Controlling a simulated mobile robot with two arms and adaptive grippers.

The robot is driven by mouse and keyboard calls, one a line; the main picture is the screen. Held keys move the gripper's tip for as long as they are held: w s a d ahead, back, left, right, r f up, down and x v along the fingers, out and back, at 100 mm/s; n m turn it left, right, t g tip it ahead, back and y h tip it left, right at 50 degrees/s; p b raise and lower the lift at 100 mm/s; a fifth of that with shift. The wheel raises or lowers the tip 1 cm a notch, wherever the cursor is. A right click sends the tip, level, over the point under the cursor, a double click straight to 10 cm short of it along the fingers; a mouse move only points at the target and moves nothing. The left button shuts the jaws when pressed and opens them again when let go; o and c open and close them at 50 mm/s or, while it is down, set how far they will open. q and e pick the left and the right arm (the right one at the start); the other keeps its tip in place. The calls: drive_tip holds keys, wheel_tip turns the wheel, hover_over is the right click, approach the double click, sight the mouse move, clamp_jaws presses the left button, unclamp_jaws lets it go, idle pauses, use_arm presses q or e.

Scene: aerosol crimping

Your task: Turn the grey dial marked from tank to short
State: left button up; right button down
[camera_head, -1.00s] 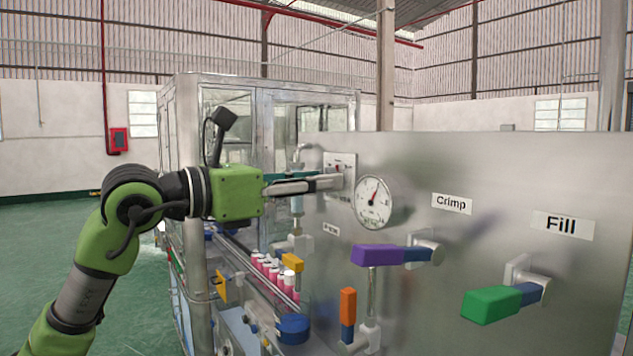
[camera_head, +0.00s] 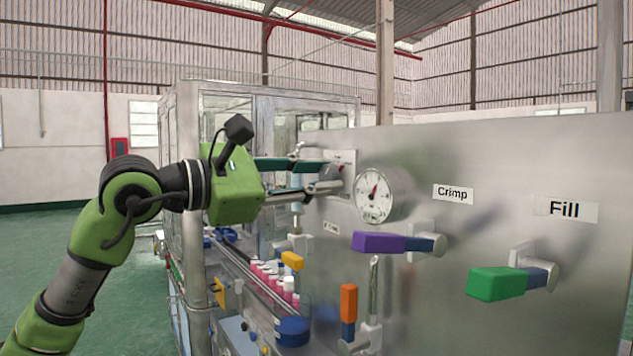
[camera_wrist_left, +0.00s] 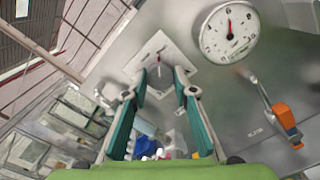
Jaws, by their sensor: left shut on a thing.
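The grey dial (camera_wrist_left: 159,74) sits on a square pale plate (camera_wrist_left: 176,48) on the steel panel, and a thin red mark shows on it. In the head view the plate (camera_head: 345,158) is at the panel's left end, and the fingers partly hide the dial. My left gripper (camera_head: 328,179) reaches in from the left, one finger above the other. In the wrist view its fingertips (camera_wrist_left: 160,75) stand on both sides of the dial, shut on it. The plate looks tilted there. The dial's markings are too small to read. My right gripper is not in view.
A round gauge (camera_head: 374,195) is just right of the dial. Purple (camera_head: 379,242), green (camera_head: 496,283) and orange (camera_head: 348,303) handles stick out from the panel. Pink cans (camera_head: 271,277) stand in a line below my gripper.

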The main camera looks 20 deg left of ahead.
use_arm(q)
drive_tip(key=shift+m, duration=0.6)
drive_tip(key=o, duration=1.1)
